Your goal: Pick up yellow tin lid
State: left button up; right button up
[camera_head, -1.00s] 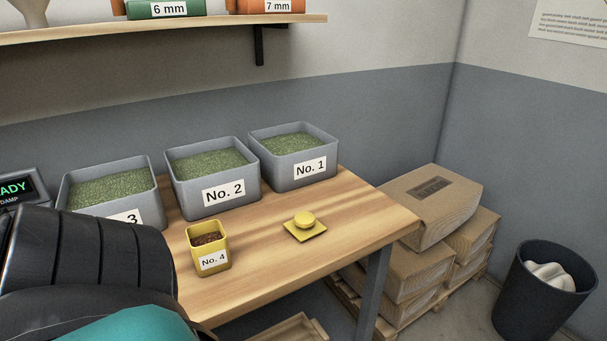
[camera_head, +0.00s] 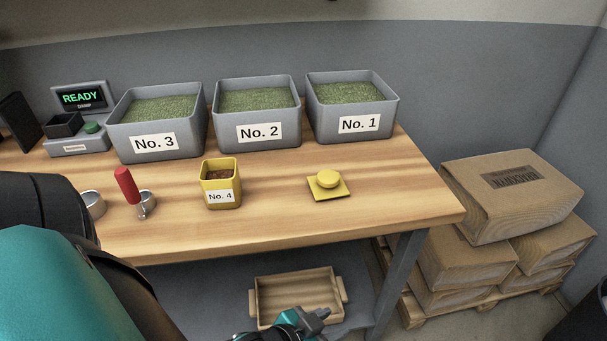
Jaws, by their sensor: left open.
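The yellow tin lid (camera_head: 328,184) is a flat square plate with a round knob on top. It lies on the wooden table (camera_head: 400,210), right of the yellow tin. The yellow tin (camera_head: 221,186) labelled No. 4 stands upright, uncovered, with brown contents. My left arm comes in from the left. My left gripper (camera_head: 312,317) shows at the bottom edge, in front of and below the table, well short of the lid. It is open and holds nothing that I can see; its lower part is cut off. My right gripper is out of view.
Grey bins No. 3 (camera_head: 158,123), No. 2 (camera_head: 258,113) and No. 1 (camera_head: 350,108) stand behind the lid. A red-handled tool (camera_head: 126,186) is at the left. A wooden tray (camera_head: 298,295) sits below the table; boxes (camera_head: 512,196) stand right. The table around the lid is clear.

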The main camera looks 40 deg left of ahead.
aim_at(328, 184)
jog(key=i+l+u, duration=0.2)
jog(key=l+u, duration=0.25)
jog(key=i+l+u, duration=0.1)
jog(key=l+u, duration=0.15)
jog(key=u, duration=0.2)
jog(key=i+l+u, duration=0.1)
jog(key=l+u, duration=0.25)
jog(key=l, duration=0.3)
